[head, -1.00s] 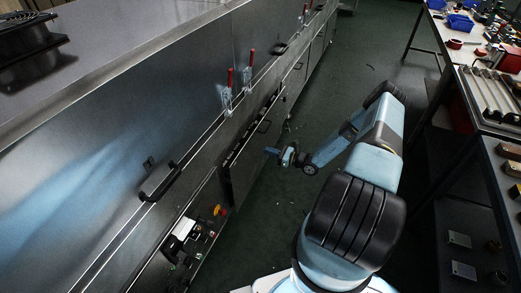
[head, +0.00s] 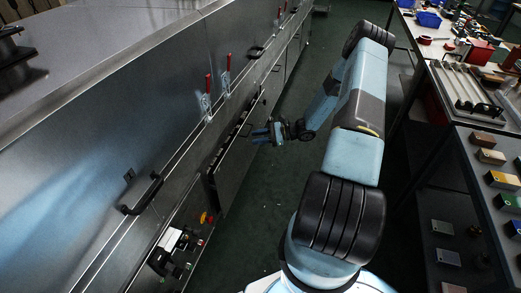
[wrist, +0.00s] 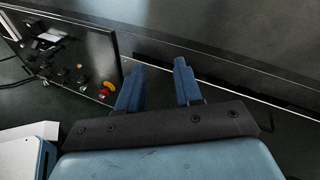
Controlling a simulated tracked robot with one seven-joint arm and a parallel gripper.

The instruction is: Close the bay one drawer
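The drawer (head: 234,168) is a grey metal front low in the long steel cabinet; it stands out from the cabinet side, with a dark gap along its top. A dark bar handle (head: 246,130) is on its front. My gripper (head: 258,134) is over the aisle just right of this front, pointing toward it. In the wrist view its two blue fingers (wrist: 157,88) are apart with nothing between them. A thin bright edge (wrist: 250,98) and a dark strip run to the right beyond the fingers; I cannot tell whether a finger touches the drawer.
A control panel with a red stop button (head: 204,218) is near the drawer; its button also shows in the wrist view (wrist: 107,88). Red-handled clamps (head: 207,95) and a black bar handle (head: 142,195) are on the cabinet. A workbench (head: 463,118) stands right. The aisle floor is clear.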

